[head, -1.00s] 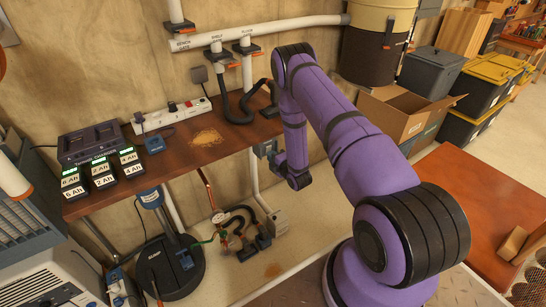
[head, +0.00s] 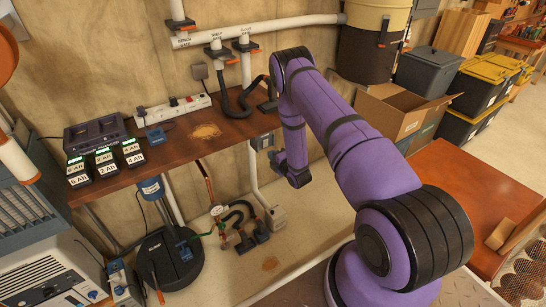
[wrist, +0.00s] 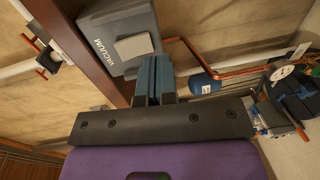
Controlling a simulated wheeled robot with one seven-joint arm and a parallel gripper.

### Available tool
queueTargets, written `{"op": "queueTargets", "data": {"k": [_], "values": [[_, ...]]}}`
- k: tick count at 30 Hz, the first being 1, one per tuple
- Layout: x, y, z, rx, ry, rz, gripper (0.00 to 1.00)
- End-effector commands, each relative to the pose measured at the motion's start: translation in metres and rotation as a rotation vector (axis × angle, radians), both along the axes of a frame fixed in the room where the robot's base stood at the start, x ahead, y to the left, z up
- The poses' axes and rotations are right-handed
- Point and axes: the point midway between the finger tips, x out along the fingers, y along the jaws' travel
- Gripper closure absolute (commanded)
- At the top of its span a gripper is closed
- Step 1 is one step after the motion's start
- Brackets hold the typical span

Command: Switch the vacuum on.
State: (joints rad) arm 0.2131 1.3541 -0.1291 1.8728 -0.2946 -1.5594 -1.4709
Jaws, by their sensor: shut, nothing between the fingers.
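The vacuum switch box (wrist: 108,42) is a grey box lettered VACUUM, with a pale square plate (wrist: 134,46) on its face. In the head view the box (head: 264,141) sits below the right end of the wooden shelf. My gripper (wrist: 153,62) is shut and empty, its blue-grey fingertips close to the plate's lower edge in the wrist view. I cannot tell whether they touch it. In the head view my gripper (head: 274,157) is just below the box, partly hidden by my arm. Whether the switch is on or off cannot be read.
The wooden shelf (head: 165,163) holds a charger, battery packs, a power strip (head: 172,112) and a black hose. Copper pipe and a blue cylinder (wrist: 205,84) are near the gripper's right. A pressure gauge and hoses (head: 235,225) lie below. An open cardboard box (head: 400,115) stands right.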

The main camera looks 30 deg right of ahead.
Motion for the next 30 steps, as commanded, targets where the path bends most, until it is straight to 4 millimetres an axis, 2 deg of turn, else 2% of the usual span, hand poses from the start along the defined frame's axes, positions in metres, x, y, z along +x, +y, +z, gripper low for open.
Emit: {"op": "queueTargets", "data": {"k": [1, 8, 21, 30], "values": [[0.001, -0.001, -0.001, 0.0, 0.001, 0.0, 1.0], [-0.025, -0.002, -0.005, -0.001, 0.003, -0.001, 1.0], [-0.087, -0.005, -0.014, 0.0, 0.004, -0.001, 1.0], [-0.099, -0.006, -0.015, -0.001, 0.001, -0.001, 1.0]]}}
